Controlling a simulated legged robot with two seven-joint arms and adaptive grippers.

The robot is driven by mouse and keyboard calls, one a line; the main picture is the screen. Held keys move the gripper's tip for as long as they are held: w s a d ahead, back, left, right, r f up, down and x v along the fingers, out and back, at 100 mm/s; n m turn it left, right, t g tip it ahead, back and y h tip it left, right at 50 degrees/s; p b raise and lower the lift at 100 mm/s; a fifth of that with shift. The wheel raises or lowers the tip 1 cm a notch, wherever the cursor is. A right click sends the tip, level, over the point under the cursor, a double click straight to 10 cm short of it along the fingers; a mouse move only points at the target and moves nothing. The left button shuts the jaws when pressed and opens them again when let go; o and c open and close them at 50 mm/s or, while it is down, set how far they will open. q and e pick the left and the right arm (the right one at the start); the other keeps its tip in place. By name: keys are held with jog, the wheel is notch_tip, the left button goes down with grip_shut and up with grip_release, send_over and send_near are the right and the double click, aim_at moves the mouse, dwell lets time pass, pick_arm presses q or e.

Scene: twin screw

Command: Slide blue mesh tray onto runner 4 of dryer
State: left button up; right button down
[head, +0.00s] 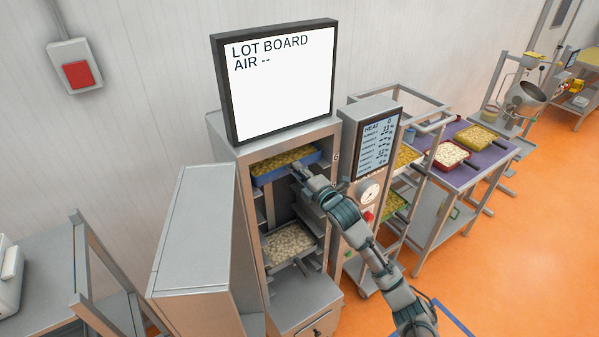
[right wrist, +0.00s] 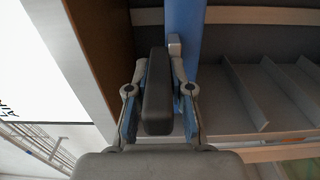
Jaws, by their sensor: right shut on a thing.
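The blue mesh tray (head: 272,178), filled with yellow pieces, is inside the top opening of the dryer (head: 222,130). Its blue wall also shows in the right wrist view (right wrist: 184,22). My right gripper (head: 297,172) is at the tray's front and shut on its dark handle (right wrist: 158,95). The tray's back end and its seating on the side runners are hidden, and I cannot tell which runner is runner 4. Ledges show inside the dryer below it. A tray of pale pieces (head: 291,245) sits lower in the dryer. My left gripper is not in view.
The dryer door (head: 192,235) stands open at left. A control panel (head: 375,150) with gauge and red button is right of the opening, close to my arm. The lot board (head: 277,85) stands on top. A rack and a purple-topped table (head: 470,165) with trays stand right.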

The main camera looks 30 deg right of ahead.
jog(key=shift+r, duration=0.2)
jog(key=shift+r, duration=0.15)
jog(key=shift+d+r, duration=0.1)
jog(key=shift+r, duration=0.5)
jog(key=shift+s+f, duration=0.1)
jog(key=shift+f, duration=0.25)
jog(key=shift+s, duration=0.15)
jog(key=shift+s+d, duration=0.1)
jog(key=shift+s, duration=1.8)
